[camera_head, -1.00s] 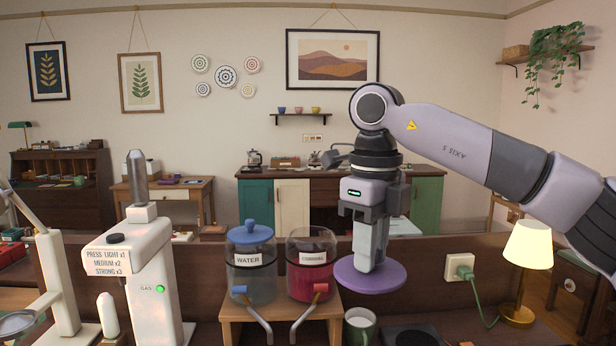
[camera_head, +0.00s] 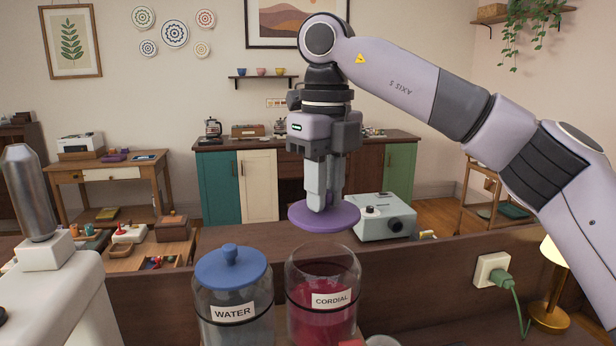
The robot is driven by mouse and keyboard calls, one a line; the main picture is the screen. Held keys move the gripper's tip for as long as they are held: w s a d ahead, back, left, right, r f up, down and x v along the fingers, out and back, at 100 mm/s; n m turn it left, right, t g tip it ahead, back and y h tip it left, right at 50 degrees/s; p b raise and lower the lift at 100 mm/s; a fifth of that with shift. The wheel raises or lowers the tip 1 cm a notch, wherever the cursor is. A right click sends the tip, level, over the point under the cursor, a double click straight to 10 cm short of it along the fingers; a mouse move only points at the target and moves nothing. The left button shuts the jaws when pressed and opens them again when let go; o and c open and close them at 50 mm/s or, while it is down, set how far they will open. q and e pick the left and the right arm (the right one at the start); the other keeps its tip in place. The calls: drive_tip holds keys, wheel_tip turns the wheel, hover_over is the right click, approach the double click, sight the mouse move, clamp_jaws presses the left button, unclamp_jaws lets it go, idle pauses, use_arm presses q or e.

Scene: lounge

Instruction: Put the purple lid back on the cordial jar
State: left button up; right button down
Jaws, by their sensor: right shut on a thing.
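The purple lid (camera_head: 324,218) is a flat disc held level in my right gripper (camera_head: 322,203), which points straight down and is shut on it from above. The lid hangs above the cordial jar (camera_head: 322,298), a clear jar with red liquid and a CORDIAL label. A gap shows between the lid and the jar's open rim. In the picture the lid sits roughly over the jar; how far off it is in depth I cannot tell. The bottom of the jar is cut off by the frame. My left gripper is not in view.
The water jar (camera_head: 234,300) with its blue lid (camera_head: 231,266) stands close to the left of the cordial jar. A wooden ledge (camera_head: 440,285) runs behind the jars. A lamp (camera_head: 551,300) and a plugged socket (camera_head: 493,270) are at right. A grey projector-like box (camera_head: 385,219) stands farther back.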

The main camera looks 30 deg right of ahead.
drive_tip(key=shift+w, duration=0.15)
drive_tip(key=shift+s+f, duration=0.2)
drive_tip(key=shift+f, duration=0.35)
drive_tip(key=shift+w+f, duration=0.1)
drive_tip(key=shift+f, duration=1.15)
drive_tip(key=shift+f+b, duration=0.75)
drive_tip(key=shift+f, duration=0.2)
drive_tip(key=shift+f, duration=0.1)
drive_tip(key=shift+f, duration=0.7)
drive_tip(key=c, duration=0.9)
unclamp_jaws()
